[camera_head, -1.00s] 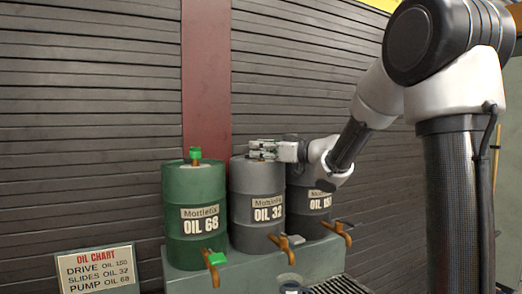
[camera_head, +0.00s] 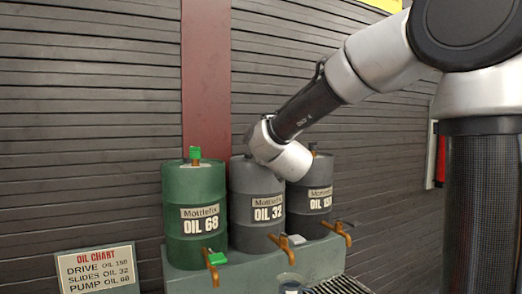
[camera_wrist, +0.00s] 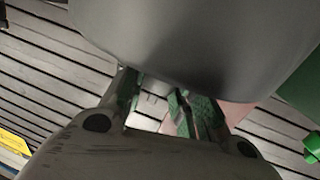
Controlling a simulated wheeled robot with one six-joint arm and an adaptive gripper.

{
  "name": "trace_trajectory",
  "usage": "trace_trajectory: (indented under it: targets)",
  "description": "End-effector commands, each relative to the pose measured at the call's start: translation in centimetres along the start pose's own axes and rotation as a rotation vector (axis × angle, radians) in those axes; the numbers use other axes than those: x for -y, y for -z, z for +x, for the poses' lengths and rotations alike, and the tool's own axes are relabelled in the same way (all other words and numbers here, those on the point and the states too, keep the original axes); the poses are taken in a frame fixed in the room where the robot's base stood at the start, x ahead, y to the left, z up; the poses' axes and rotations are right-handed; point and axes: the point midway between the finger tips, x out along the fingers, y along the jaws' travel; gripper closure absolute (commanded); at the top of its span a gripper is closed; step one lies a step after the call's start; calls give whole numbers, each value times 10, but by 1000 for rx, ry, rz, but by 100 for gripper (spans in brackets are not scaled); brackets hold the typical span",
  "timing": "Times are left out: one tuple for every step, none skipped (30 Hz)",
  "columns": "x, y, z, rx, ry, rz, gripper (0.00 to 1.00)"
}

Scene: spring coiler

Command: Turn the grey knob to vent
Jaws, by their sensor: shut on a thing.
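The grey OIL 32 drum (camera_head: 243,205) stands between two other drums. The top of this drum, where a knob sits on the green drum, is covered by my wrist in the head view, so the grey knob does not show. In the wrist view, a large grey rounded surface (camera_wrist: 190,40) fills the upper middle and covers the fingertips. My gripper (camera_wrist: 155,98) shows there with two green-padded fingers running up behind that surface. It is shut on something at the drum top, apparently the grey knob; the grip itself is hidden.
The green OIL 68 drum (camera_head: 190,232) with a green top knob (camera_head: 195,153) stands close on the left. The dark OIL 150 drum (camera_head: 318,225) stands close on the right. Taps (camera_head: 211,268) stick out in front. An oil chart (camera_head: 97,268) is at lower left.

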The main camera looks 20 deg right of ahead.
Motion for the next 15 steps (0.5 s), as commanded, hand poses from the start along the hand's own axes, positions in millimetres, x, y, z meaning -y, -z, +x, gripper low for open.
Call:
trace_trajectory:
  targets:
    - [2,2,1,-3,-34,3,95]
    - [2,2,1,-2,-59,3,95]
    - [2,2,1,0,-91,2,95]
    - [2,3,1,1,-117,3,95]
    - [2,2,1,3,-145,2,95]
    - [2,2,1,5,-183,1,95]
    - [2,2,1,7,-212,1,95]
    - [2,2,1,10,-241,2,95]
    - [2,2,1,12,-280,0,95]
    - [2,2,1,13,-309,1,95]
    - [2,2,1,15,-337,1,95]
    - [1,2,1,17,-375,0,95]
    - [1,2,1,19,-403,1,95]
    - [1,2,1,21,-430,1,95]
    - [1,2,1,23,-465,0,95]
